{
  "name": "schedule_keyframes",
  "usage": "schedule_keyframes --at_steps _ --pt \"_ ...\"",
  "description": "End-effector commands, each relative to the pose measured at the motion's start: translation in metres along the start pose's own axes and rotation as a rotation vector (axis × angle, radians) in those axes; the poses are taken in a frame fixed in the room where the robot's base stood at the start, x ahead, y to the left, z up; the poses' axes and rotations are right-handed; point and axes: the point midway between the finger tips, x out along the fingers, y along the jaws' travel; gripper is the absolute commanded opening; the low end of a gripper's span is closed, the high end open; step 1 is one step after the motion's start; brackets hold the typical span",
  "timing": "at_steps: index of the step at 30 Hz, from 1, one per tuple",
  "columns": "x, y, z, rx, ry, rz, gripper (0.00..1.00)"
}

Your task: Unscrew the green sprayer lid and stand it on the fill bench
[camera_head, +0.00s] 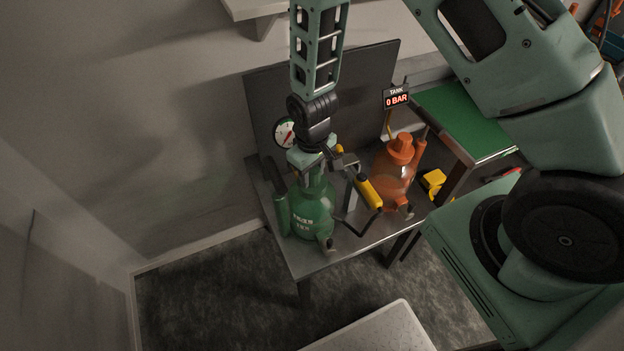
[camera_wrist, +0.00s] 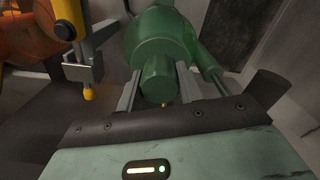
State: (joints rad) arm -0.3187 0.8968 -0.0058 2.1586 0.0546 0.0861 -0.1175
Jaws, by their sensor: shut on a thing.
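The green sprayer (camera_head: 312,212) stands upright on the metal table (camera_head: 342,248); its body also shows in the wrist view (camera_wrist: 160,32). My gripper (camera_head: 312,172) comes down over its top. In the wrist view my fingers (camera_wrist: 157,88) are shut on the green lid (camera_wrist: 157,70), one on each side. The lid is in line with the sprayer's neck; I cannot tell how far it is threaded. In the head view my gripper hides most of the lid. A bench with a green top (camera_head: 465,118) stands to the right; its top looks mostly clear.
An orange sprayer (camera_head: 394,178) stands right of the green one, below a display reading "0 BAR" (camera_head: 396,99). A yellow-handled tool (camera_head: 368,190) is between them. A round gauge (camera_head: 285,133) and dark back panel (camera_head: 265,105) are behind. A yellow object (camera_head: 433,182) lies farther right.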

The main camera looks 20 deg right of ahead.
Motion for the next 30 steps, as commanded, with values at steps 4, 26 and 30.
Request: schedule_keyframes --at_steps 4,26,30 --pt "-0.0011 0.0003 -0.0002 -0.342 0.000 -0.001 0.09" --pt "-0.0008 -0.0001 -0.0004 -1.250 0.000 0.000 0.42" --pt "-0.0008 0.0000 -0.0003 -1.248 0.000 0.000 0.60"
